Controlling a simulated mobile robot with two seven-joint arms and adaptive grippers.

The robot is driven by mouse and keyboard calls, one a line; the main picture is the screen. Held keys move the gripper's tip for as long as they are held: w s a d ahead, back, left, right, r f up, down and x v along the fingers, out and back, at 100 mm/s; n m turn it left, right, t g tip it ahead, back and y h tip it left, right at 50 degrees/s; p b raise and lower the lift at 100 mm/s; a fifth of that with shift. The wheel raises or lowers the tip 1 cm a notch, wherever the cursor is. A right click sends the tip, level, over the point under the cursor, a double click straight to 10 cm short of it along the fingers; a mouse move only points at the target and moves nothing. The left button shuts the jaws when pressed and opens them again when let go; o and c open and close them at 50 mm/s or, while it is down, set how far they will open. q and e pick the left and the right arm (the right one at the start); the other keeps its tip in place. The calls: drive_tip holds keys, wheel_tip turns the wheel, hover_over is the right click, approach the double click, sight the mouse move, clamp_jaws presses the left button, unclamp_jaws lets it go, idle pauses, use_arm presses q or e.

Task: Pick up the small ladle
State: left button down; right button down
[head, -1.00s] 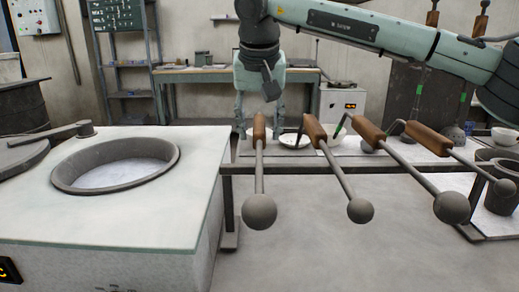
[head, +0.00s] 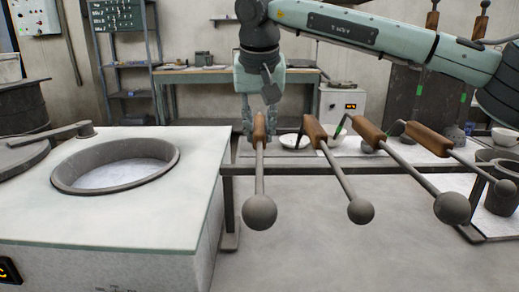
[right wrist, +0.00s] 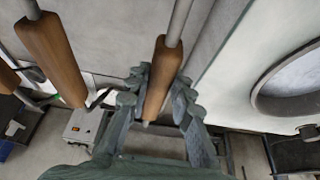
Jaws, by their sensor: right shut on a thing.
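Several ladles with wooden handles and round grey ends lie side by side across a dark rail, round ends toward me. The leftmost ladle (head: 260,211) has its handle between the fingers of my right gripper (head: 258,128). In the right wrist view the gripper (right wrist: 162,90) is shut on this wooden handle (right wrist: 161,72), one finger on each side. The second ladle (head: 360,210) and third ladle (head: 452,207) lie to its right, free. I cannot tell from the round ends which ladle is the small one. My left gripper is not in view.
The dark rail (head: 290,169) carries the ladles. A white furnace block (head: 130,215) with a round opening stands left. White bowls (head: 290,141) sit behind the rail. A dark cylindrical pot (head: 500,197) stands at right. A workbench (head: 190,78) is at the back.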

drive_tip(key=shift+r, duration=0.25)
